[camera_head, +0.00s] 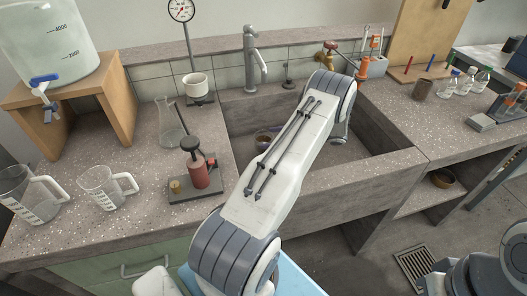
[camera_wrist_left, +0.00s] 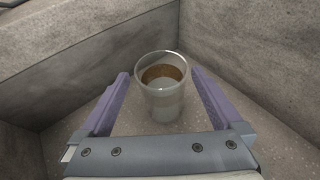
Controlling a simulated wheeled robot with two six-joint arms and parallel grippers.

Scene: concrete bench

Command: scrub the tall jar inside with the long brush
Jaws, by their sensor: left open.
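In the left wrist view a clear glass jar (camera_wrist_left: 163,100) with a brown band inside stands upright near a corner of the grey sink. In the head view my left arm reaches over the sink and hides the gripper and jar. My right gripper is not in view.
The sink (camera_head: 374,168) has high walls around the left gripper. A bowl (camera_head: 264,138) sits in it at left. The faucet (camera_head: 252,58) stands behind. A red-and-black device (camera_head: 200,172), a flask (camera_head: 171,128) and measuring jugs (camera_head: 106,188) stand left. Small bottles (camera_head: 466,82) stand right.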

